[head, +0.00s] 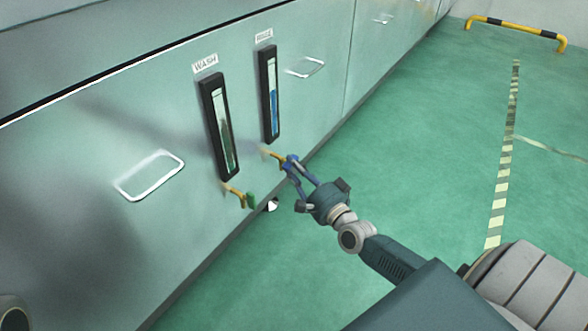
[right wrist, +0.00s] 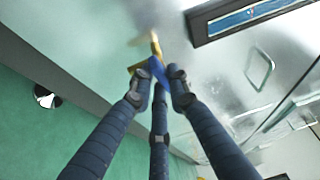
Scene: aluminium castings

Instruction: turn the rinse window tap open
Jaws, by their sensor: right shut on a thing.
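The rinse window (head: 270,93) is a tall black-framed sight glass with blue liquid, under a RINSE label (head: 264,36). Below it a small brass tap (head: 272,154) sticks out of the machine wall. My right gripper (head: 289,164) is at this tap, its fingers shut on the tap's blue handle. In the right wrist view the fingertips (right wrist: 160,80) close around the blue handle (right wrist: 161,68), with the brass body (right wrist: 155,44) just beyond. The fingers hide part of the handle, so its exact angle is hard to tell. My left gripper is not in view.
The wash window (head: 220,128) stands to the left, with a brass tap and green handle (head: 250,200) beneath it, close to my right gripper. White-edged recessed handles (head: 150,176) sit on the wall. The green floor (head: 420,130) to the right is clear up to a yellow-black barrier (head: 515,29).

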